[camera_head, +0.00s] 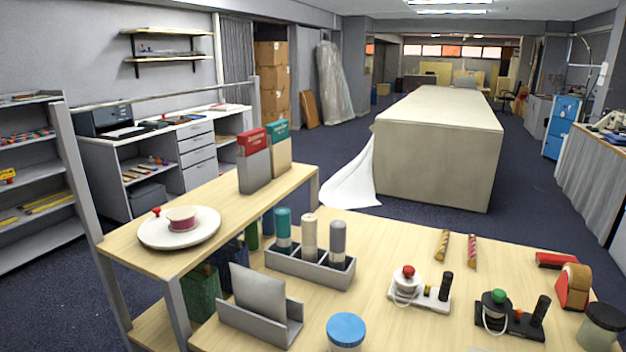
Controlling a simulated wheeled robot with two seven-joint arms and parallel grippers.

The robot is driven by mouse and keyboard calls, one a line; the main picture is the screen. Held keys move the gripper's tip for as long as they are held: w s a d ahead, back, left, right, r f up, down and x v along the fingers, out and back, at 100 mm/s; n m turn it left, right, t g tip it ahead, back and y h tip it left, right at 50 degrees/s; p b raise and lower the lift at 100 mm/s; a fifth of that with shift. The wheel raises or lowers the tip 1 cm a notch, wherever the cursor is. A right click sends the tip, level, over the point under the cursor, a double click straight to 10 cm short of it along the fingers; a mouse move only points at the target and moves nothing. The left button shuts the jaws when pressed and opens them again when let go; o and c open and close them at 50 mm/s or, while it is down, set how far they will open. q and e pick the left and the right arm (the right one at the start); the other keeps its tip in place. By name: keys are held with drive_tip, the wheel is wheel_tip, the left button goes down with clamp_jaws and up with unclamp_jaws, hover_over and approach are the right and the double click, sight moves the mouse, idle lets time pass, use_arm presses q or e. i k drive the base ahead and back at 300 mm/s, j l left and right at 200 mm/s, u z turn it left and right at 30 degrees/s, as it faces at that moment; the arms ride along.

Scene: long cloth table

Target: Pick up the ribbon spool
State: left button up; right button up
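A pink spool (181,218), which looks like the ribbon spool, sits on a round white plate (150,236) on the raised wooden shelf at the left. A small red knob-like thing (157,211) is at the plate's back left edge. Two other spool-like things are on the lower table: a white one with a red knob (406,287) on a white base, and one with a green knob (496,305) on a black base. Neither of my grippers shows in the head view.
On the wooden table (395,245) stand a grey divided holder (300,266) with several cylinders, a grey card stand (258,318), a blue-lidded jar (346,330) and a red-and-wood dispenser (572,287). Two upright boxes (254,162) (277,147) stand at the shelf's back.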

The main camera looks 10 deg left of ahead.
sight(183, 219)
drive_tip(key=u, duration=0.85)
drive_tip(key=i+j+u, duration=0.35)
drive_tip(key=i+u, duration=0.35)
drive_tip(key=i+j+u, duration=0.1)
drive_tip(key=i+u, duration=0.2)
drive_tip(key=i, duration=0.1)
